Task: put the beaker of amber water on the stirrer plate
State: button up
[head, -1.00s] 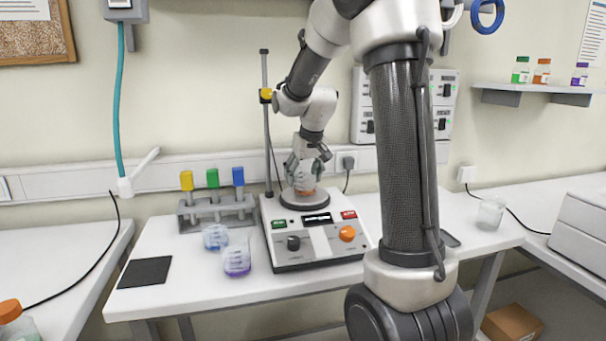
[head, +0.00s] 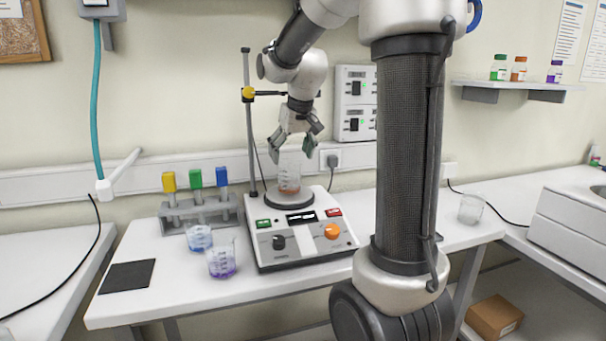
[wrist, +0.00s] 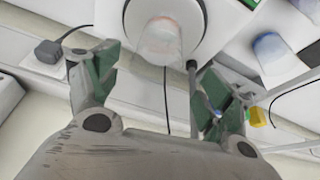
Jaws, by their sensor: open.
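The beaker of amber water (head: 289,183) stands upright on the round stirrer plate (head: 289,202) of the white stirrer unit. The amber liquid is a shallow layer at its bottom. My gripper (head: 292,148) is open above the beaker, with its fingers apart on either side of the rim and not visibly touching it. In the wrist view, my gripper's open green-padded fingers (wrist: 155,88) point toward the clear beaker (wrist: 160,45), which sits on the white plate (wrist: 200,38). The plate's far side is partly hidden by the beaker.
A beaker of blue liquid (head: 199,238) and one of purple liquid (head: 222,262) stand left of the stirrer. A rack (head: 200,215) with coloured-capped tubes is behind them. A stand rod (head: 249,120) rises beside the plate. A dark mat (head: 127,277) lies empty at left.

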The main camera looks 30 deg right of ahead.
jog(key=s+a+f, duration=0.1)
jog(key=s+a, duration=0.2)
jog(key=s, duration=1)
jog(key=s+a+f+n, duration=0.1)
jog(key=s+a, duration=0.2)
jog(key=s, duration=1.1)
jog(key=shift+a+y, duration=0.25)
jog(key=shift+y, duration=0.05)
jog(key=shift+c, duration=0.3)
